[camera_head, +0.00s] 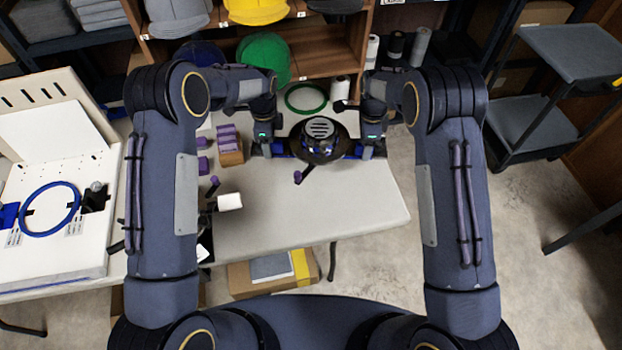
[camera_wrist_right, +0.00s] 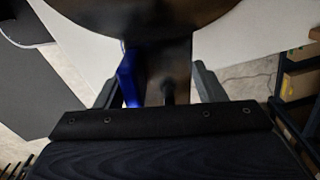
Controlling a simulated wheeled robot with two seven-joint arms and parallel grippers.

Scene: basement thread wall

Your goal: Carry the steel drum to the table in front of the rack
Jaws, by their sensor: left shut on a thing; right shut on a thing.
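The steel drum (camera_head: 318,154) is a dark round disc with a grey slotted dome in its middle, over the far part of the pale table (camera_head: 330,205). My left gripper (camera_head: 277,149) is shut on its left side, and my right gripper (camera_head: 361,149) is shut on its right side, by blue parts. In the right wrist view, the drum's dark disc (camera_wrist_right: 150,15) fills the top, and a dark bar and a blue piece lie between the fingers of my right gripper (camera_wrist_right: 160,85). I cannot tell whether the drum touches the table.
The wooden rack (camera_head: 325,62) with caps stands behind the table. A green hoop (camera_head: 306,98), purple pieces (camera_head: 228,138) and a white block (camera_head: 230,201) are nearby. A white board with a blue hoop (camera_head: 49,209) is left. The table's front right is clear. A grey cart (camera_head: 545,110) stands right.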

